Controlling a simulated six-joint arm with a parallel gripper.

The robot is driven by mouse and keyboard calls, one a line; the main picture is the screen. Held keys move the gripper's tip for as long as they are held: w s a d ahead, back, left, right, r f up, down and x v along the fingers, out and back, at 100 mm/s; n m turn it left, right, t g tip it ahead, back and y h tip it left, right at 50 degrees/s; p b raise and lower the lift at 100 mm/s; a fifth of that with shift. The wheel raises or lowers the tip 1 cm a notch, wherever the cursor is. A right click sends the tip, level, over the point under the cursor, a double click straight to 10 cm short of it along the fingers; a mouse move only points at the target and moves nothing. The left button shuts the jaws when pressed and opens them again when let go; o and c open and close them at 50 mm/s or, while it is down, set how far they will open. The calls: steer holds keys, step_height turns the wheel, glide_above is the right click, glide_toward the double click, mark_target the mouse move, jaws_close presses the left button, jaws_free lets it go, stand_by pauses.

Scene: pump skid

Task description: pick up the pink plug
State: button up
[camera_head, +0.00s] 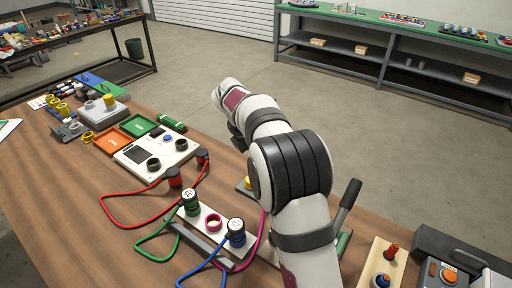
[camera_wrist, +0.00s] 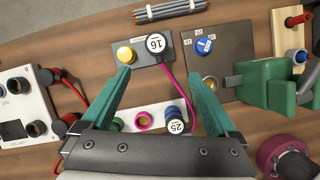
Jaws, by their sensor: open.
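In the wrist view, a plug with a black cap and white top marked 16 (camera_wrist: 157,43) stands on a grey plate (camera_wrist: 143,57). A pink cable (camera_wrist: 178,88) runs from it, so it appears to be the pink plug. My gripper (camera_wrist: 160,72) is open, with teal fingers apart and nothing between them; the plug shows just beyond the fingertips, roughly centred. In the head view my arm hides the plug and the gripper's fingers; only part of the pink cable (camera_head: 263,237) shows. A pink ring socket (camera_wrist: 143,120) sits empty on a white strip (camera_head: 204,216).
A yellow socket (camera_wrist: 126,54) is beside the plug. A blue plug marked 25 (camera_wrist: 174,118) and a green plug (camera_head: 190,201) stand in the white strip. A green clamp-like fixture (camera_wrist: 265,85) rises at right. Red cables (camera_head: 128,225) loop at left.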

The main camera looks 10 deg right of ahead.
steer(key=shift+n, duration=0.6)
steer(key=x, duration=1.1)
steer(key=w+x, duration=0.1)
steer(key=x, duration=0.4)
steer(key=shift+w+d+f, duration=0.15)
steer(key=shift+f, duration=0.1)
steer(key=shift+c, duration=0.3)
jaws_close()
